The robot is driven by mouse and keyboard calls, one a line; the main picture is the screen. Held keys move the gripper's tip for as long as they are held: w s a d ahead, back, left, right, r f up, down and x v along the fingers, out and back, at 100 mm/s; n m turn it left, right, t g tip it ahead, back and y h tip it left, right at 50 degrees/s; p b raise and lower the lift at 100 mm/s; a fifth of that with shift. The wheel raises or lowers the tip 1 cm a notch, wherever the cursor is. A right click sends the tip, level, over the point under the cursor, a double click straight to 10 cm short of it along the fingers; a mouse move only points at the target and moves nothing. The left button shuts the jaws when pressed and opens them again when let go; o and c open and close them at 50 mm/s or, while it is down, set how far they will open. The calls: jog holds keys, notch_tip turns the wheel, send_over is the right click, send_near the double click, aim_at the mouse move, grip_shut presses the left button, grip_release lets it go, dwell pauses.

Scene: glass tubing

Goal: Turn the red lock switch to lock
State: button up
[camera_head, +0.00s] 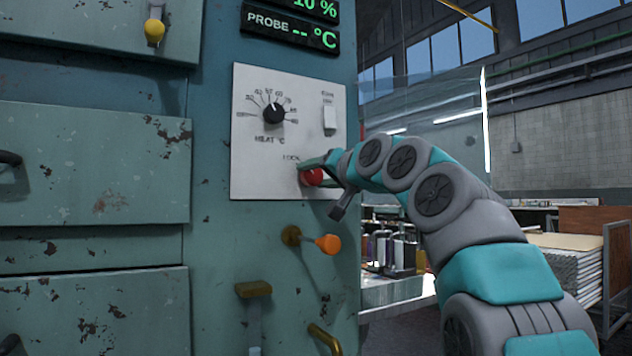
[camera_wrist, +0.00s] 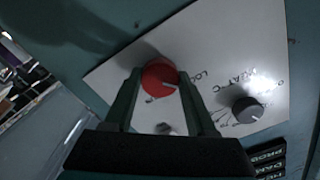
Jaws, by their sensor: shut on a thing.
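The red lock switch (camera_head: 312,177) is a round red knob on the lower right of a white control plate (camera_head: 255,190), below the printed word LOCK. The fingers hide part of the knob's sides.
A black heat dial (camera_head: 273,113) and a white rocker switch (camera_head: 329,117) are on the same plate. An orange-knobbed lever (camera_head: 327,243) sticks out below. Drawers (camera_head: 90,165) fill the left. A glass sheet (camera_head: 430,125) stands behind my arm.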

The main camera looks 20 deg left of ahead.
jog(key=shift+f+n, duration=0.1)
jog(key=shift+n, duration=0.3)
jog(key=o, duration=1.4)
jog(key=shift+b+v, duration=1.2)
jog(key=shift+v, duration=2.7)
